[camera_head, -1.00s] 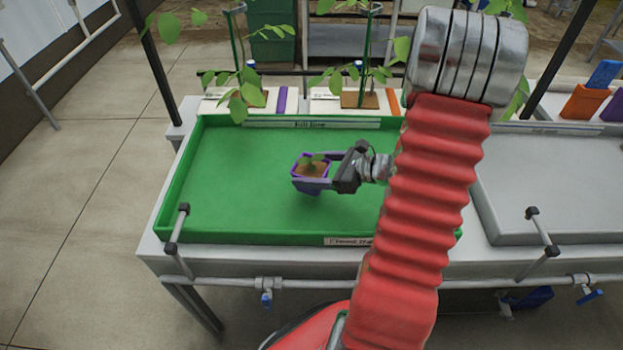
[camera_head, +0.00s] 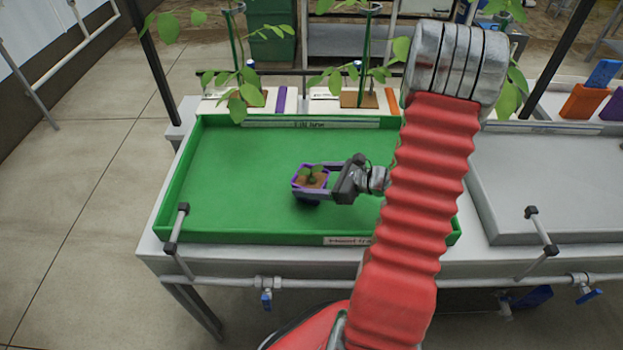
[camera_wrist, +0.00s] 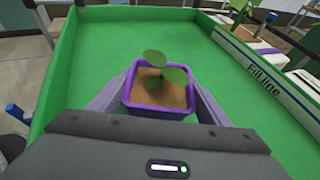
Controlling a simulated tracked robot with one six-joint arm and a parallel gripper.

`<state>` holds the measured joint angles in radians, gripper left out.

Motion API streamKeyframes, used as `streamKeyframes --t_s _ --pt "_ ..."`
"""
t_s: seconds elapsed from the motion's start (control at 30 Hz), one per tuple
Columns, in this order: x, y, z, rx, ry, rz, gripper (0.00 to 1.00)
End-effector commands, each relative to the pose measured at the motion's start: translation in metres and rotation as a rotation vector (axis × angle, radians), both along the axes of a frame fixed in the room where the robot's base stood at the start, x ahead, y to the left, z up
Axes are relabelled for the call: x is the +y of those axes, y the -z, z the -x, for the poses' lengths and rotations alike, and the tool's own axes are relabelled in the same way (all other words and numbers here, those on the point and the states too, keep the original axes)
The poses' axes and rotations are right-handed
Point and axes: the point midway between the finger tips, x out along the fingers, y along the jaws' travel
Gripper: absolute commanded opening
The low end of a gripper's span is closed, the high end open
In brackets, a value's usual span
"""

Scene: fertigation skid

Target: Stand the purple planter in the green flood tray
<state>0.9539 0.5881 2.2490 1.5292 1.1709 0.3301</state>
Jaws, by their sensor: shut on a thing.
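The purple planter (camera_head: 312,180) is a small square pot with brown soil and a green seedling. My gripper (camera_head: 318,187) is shut on it, with one finger along each side. In the wrist view the planter (camera_wrist: 160,108) sits upright between the two fingers of my gripper (camera_wrist: 158,104). The green flood tray (camera_head: 230,170) lies below, and the planter is over its middle. A dark shadow lies just under the planter; whether its base touches the tray floor I cannot tell. The tray's floor also shows in the wrist view (camera_wrist: 130,45).
A grey tray (camera_head: 550,185) stands to the right. Tall plants in white slabs (camera_head: 330,104) stand behind the green tray. Orange and blue pieces (camera_head: 590,95) are at the back right. A pipe with blue valves (camera_head: 400,283) runs along the front. The green tray floor around the planter is clear.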

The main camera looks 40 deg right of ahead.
Motion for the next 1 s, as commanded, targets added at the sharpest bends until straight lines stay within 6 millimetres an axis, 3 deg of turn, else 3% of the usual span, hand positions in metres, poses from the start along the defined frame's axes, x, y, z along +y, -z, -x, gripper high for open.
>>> streamKeyframes --t_s 0.2,0.23,0.5,0.83,1.0 --pt "0.000 0.001 0.000 0.000 0.000 0.000 0.42" --pt "0.000 0.002 0.000 0.000 0.000 -0.001 0.71" --pt "0.000 0.002 0.000 0.000 0.000 0.000 0.89" --pt "0.000 -0.001 0.000 0.000 0.000 0.001 0.89" --pt "-0.007 -0.006 0.010 -0.001 0.001 0.001 0.89"
